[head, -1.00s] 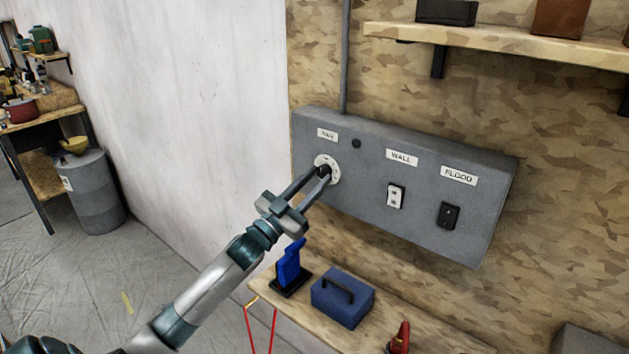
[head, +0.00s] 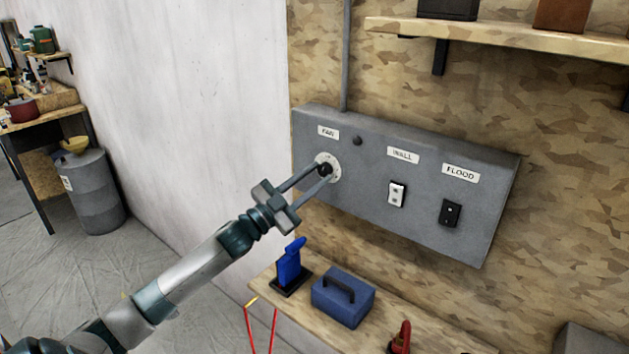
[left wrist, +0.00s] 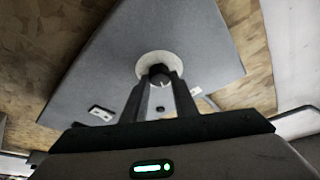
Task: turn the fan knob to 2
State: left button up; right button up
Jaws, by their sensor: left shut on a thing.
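The fan knob (head: 325,168) is a small black knob on a round white dial (head: 333,160) under the FAN label (head: 328,132), on the left part of a grey panel (head: 370,205). My left gripper (head: 322,172) reaches it from the lower left, its two fingers shut on the knob. In the left wrist view the fingertips (left wrist: 160,80) sit on either side of the dark knob (left wrist: 158,70), in front of the white dial (left wrist: 166,58). The knob's pointer and the dial's numbers are too small to read. My right gripper does not show.
The panel also holds a white WALL switch (head: 397,194) and a black FLOOD switch (head: 450,213). Below is a wooden bench (head: 380,314) with a blue tool on a black stand (head: 290,268) and a blue box (head: 343,298). A shelf (head: 500,36) hangs above.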

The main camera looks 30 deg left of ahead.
pick_arm(q)
jog(key=m+g+h, duration=0.1)
jog(key=m, duration=0.2)
jog(key=shift+a+r+m, duration=0.1)
jog(key=shift+m, duration=0.3)
jog(key=m, duration=0.1)
jog(key=m+g+h, duration=0.1)
jog(key=m, duration=0.1)
jog(key=shift+a+r+g, duration=0.1)
jog(key=shift+r+g, duration=0.1)
jog(key=shift+g, duration=0.1)
jog(key=m+g+p, duration=0.1)
jog(key=m+p, duration=0.1)
jog(key=m, duration=0.2)
jog(key=shift+r, duration=0.2)
jog(key=shift+m+g+p, duration=0.7)
jog(key=shift+m, duration=0.5)
jog(key=shift+f, duration=0.1)
jog(key=o, duration=1.1)
jog(key=shift+c, duration=0.2)
jog(key=shift+s+a, duration=0.1)
